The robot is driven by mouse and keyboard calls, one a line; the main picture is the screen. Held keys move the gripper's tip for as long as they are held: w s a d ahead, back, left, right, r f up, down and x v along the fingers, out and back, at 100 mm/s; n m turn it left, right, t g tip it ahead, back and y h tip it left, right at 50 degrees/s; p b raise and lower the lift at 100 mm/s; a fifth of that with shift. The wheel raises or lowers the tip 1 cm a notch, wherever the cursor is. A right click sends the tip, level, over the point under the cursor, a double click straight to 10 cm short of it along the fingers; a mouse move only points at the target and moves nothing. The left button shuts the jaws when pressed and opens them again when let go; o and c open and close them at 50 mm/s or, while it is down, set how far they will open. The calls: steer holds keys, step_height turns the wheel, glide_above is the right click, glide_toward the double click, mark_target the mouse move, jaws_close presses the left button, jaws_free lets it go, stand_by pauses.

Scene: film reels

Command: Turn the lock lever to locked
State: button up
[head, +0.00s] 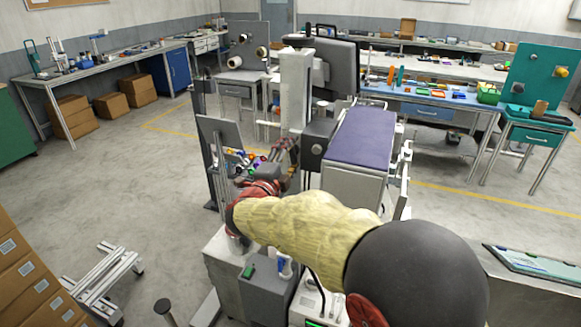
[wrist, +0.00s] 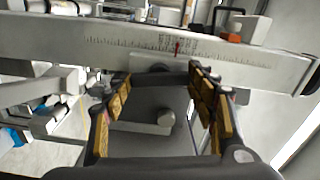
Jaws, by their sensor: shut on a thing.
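My gripper (wrist: 160,82) has its yellow-padded fingers apart, with a dark bar (wrist: 158,80) across between their tips. It is shut on this bar, which may be the lock lever; the view does not make that certain. A grey arm with a round knob (wrist: 166,118) shows lower down between the fingers, farther off. A pale rail with a ruled scale and a red pointer (wrist: 177,48) crosses just beyond the fingertips. In the head view my gripper (head: 288,152) is small and partly hidden at the front of the machine with a white column (head: 296,90).
A purple-topped bed (head: 362,137) stands right of the column. Grey cabinets (head: 236,270) stand below my arm. Workbenches line the back; open floor lies at the left.

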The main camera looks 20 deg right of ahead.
steer(key=shift+f+m+b, duration=0.1)
steer(key=shift+m+b, duration=1)
steer(key=shift+b, duration=0.05)
steer(key=o, duration=0.9)
steer(key=shift+c, duration=0.2)
steer(key=v, duration=1.2)
